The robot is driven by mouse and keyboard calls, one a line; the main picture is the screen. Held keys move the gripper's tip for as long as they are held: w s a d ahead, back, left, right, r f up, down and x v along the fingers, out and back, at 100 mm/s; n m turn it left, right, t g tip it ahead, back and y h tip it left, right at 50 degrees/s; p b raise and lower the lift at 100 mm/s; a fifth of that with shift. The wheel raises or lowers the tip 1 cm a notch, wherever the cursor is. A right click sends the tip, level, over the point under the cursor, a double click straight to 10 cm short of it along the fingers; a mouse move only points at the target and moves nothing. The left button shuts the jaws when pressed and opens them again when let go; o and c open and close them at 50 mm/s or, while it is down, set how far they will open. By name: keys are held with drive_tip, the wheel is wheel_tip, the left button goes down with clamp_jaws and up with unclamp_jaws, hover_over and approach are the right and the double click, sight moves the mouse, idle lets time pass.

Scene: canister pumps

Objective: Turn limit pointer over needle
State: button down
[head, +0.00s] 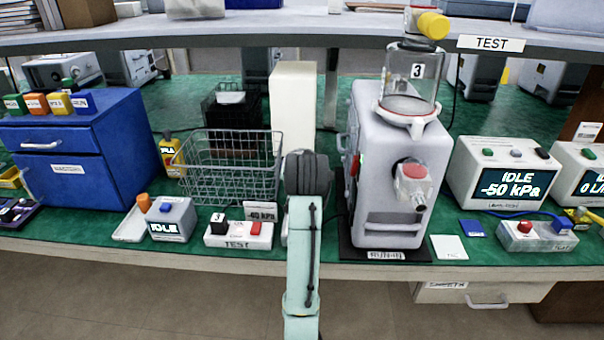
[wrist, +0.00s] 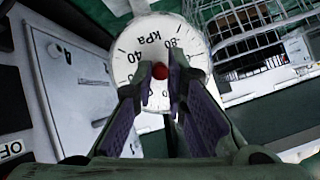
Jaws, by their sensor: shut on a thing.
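A round white gauge dial (wrist: 128,62), marked kPa with black numbers, fills the upper middle of the wrist view. A small red knob (wrist: 160,72) sits at its centre. My gripper (wrist: 161,75) has its two fingertips closed on either side of the red knob, in front of the dial face. The fingers cover the lower part of the dial. I cannot make out the needle or the limit pointer. In the head view my arm hides the gauge and the fingers.
A grey pump (head: 425,140) with a glass canister (head: 411,78) stands just right of my arm. A wire basket (head: 228,180) and a TEST switch box (head: 238,234) are to the left. A shelf (head: 330,30) runs overhead. Green bench (head: 355,98) shows behind.

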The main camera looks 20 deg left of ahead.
drive_tip(key=shift+n, duration=0.3)
idle(0.4)
drive_tip(key=c, duration=1.6)
unclamp_jaws()
drive_tip(key=shift+s, duration=0.1)
drive_tip(key=v, duration=1.1)
drive_tip(key=shift+s+r, duration=0.25)
drive_tip(key=shift+s, duration=0.1)
